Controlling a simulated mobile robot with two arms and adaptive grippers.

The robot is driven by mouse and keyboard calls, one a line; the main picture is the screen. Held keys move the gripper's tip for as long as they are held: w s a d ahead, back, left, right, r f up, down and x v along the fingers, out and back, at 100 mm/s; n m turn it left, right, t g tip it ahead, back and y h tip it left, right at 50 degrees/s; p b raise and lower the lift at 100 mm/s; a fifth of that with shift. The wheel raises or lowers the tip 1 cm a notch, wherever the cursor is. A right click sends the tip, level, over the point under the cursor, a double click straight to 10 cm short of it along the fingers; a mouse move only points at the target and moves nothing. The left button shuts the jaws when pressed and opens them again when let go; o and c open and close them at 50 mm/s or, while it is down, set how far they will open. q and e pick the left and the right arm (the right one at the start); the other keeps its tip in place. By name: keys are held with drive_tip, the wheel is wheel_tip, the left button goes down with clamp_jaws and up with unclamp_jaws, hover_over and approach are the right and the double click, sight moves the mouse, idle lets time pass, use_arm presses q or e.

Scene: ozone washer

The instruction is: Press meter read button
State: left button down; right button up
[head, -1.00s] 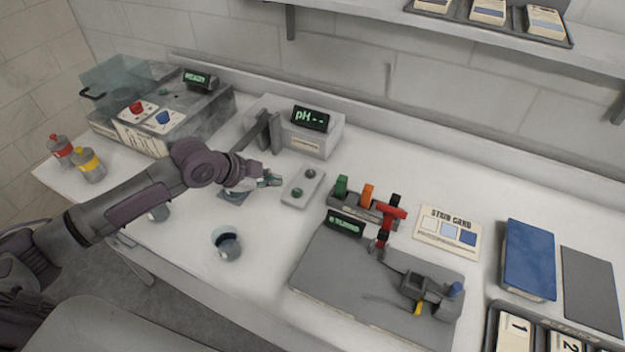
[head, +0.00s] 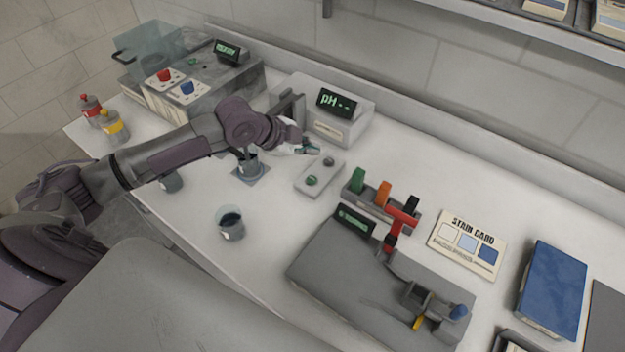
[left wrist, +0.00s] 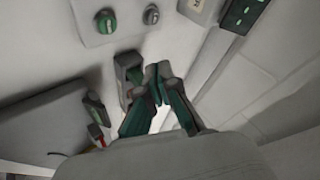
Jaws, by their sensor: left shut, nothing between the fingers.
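The pH meter (head: 350,128) is a pale box at the back of the table; its dark display (head: 336,103) reads "pH --". In front of it lies a pale plate (head: 305,187) with a green round button (head: 311,181) and a grey one (head: 329,161). Which is the read button I cannot tell. The green button (left wrist: 106,21) and grey button (left wrist: 151,14) also show in the left wrist view. My left gripper (head: 314,149) is shut and empty, just behind and left of the grey button, apparently above the table. My right gripper is out of view.
A cup (head: 250,166) stands on a grey pad beneath my left arm. Another cup (head: 231,225) stands nearer the front edge. A rack with green, orange and dark-topped items (head: 376,204) stands right of the plate, behind a grey block (head: 345,265).

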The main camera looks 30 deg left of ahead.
use_arm(q)
drive_tip(key=b, duration=0.5)
hover_over(310, 180)
wheel_tip(310, 180, down, 5)
drive_tip(key=shift+a+f, duration=0.1)
drive_tip(key=shift+f, duration=0.1)
wheel_tip(310, 180, down, 2)
drive_tip(key=shift+b, duration=0.3)
drive_tip(key=shift+f, duration=0.1)
idle(0.4)
drive_tip(key=shift+f, duration=0.4)
drive_tip(key=shift+f, duration=0.15)
idle(0.4)
